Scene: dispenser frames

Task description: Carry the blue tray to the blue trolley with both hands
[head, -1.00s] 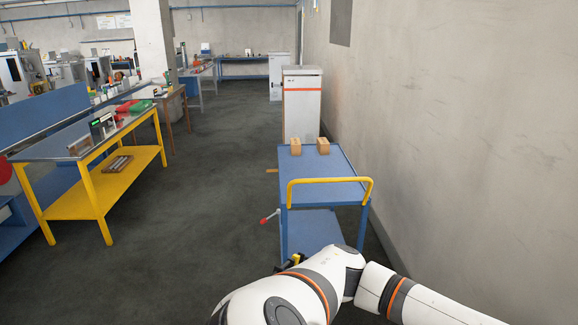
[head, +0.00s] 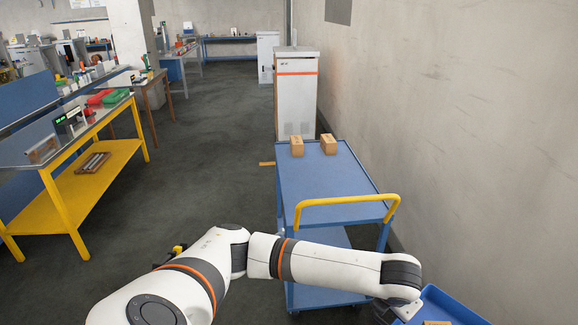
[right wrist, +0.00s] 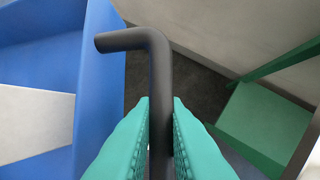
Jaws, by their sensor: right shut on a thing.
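The blue trolley (head: 325,178) stands ahead in the head view, with a yellow push handle (head: 345,203) at its near end. A corner of the blue tray (head: 452,303) shows at the bottom right, with a small brown box (head: 437,322) at the frame's edge. My left gripper (head: 402,311) is at the tray's left side; its fingers are mostly hidden. In the right wrist view, my right gripper (right wrist: 161,102) has its teal fingers shut on a dark bent handle (right wrist: 158,65). The tray's blue wall (right wrist: 100,75) shows left of the handle.
Two cardboard boxes (head: 328,144) (head: 297,146) stand at the trolley's far end. A white cabinet (head: 296,95) is behind it, and a grey wall (head: 450,130) runs along the right. A yellow-framed table (head: 75,195) stands at left. The floor between is clear.

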